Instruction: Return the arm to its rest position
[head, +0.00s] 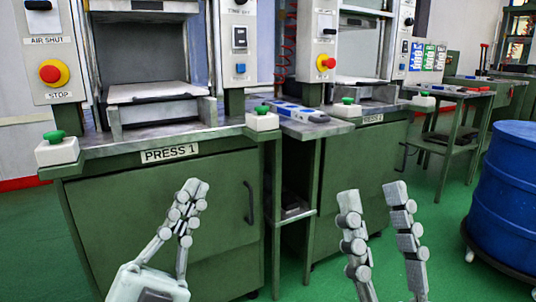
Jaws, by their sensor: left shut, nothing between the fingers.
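My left gripper (195,188) is in front of the green cabinet of PRESS 1 (120,220), at the lower left. Its two fingers are together, with nothing between them. My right gripper (373,198) is at the lower middle-right, with its two fingers apart and pointing up. No object shows between them. The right gripper's palm is below the picture's edge.
PRESS 1 has a ledge with green buttons (54,136) and (263,110) on white boxes. PRESS 2 (372,118) stands behind right. A blue drum (510,190) is at right. Green floor (440,225) is free before it.

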